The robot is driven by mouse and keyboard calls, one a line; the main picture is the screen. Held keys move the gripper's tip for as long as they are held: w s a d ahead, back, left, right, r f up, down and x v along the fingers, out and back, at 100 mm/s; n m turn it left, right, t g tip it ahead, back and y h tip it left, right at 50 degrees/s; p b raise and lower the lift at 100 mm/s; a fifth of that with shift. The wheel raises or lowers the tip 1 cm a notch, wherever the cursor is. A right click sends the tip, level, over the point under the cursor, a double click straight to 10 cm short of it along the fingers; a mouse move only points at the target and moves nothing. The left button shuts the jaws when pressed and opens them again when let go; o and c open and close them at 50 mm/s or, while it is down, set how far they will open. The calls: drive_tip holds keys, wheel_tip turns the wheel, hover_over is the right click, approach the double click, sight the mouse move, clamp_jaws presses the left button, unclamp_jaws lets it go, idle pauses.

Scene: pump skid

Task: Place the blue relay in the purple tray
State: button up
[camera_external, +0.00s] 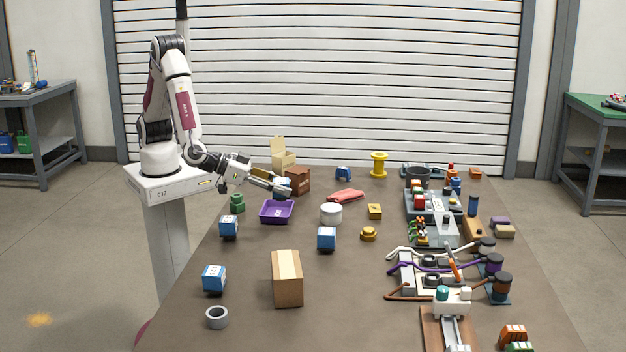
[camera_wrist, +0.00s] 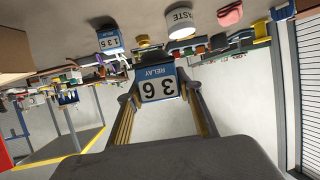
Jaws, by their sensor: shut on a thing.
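My gripper (camera_wrist: 160,93) is shut on a blue relay (camera_wrist: 158,84), whose white face reads "RELAY" and "36" upside down in the wrist view. In the external view my gripper (camera_external: 281,188) is just above and behind the purple tray (camera_external: 263,220). The held relay is partly hidden there by the fingers. The tray looks empty and sits on the table; I cannot make it out in the wrist view. Other blue and white relays stand on the table: one left of the tray (camera_external: 228,227), one at front left (camera_external: 214,279) and one right of the tray (camera_external: 327,239).
A brown box (camera_external: 297,180) stands close behind my gripper. A white canister (camera_external: 331,214) and a red cloth (camera_external: 346,196) lie right of the tray, a green part (camera_external: 238,203) to its left. A cardboard box (camera_external: 287,279) stands in front. Pump equipment (camera_external: 432,205) fills the right side.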

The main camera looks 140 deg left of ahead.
drive_tip(key=s+a+n+g, duration=0.1)
drive_tip(key=s+a, duration=0.1)
drive_tip(key=s, duration=0.3)
drive_tip(key=s+a+n+g+y, duration=0.1)
drive_tip(key=s+a, duration=0.2)
drive_tip(key=s, duration=0.3)
drive_tip(key=shift+a+f+n, duration=0.3)
drive_tip(key=shift+a+f, duration=0.05)
drive_tip(key=shift+f, duration=0.15)
hover_over(277, 215)
drive_tip(key=shift+f, duration=2.8)
drive_tip(key=shift+f, duration=2.1)
drive_tip(key=shift+f, duration=0.1)
drive_tip(key=o, duration=1.2)
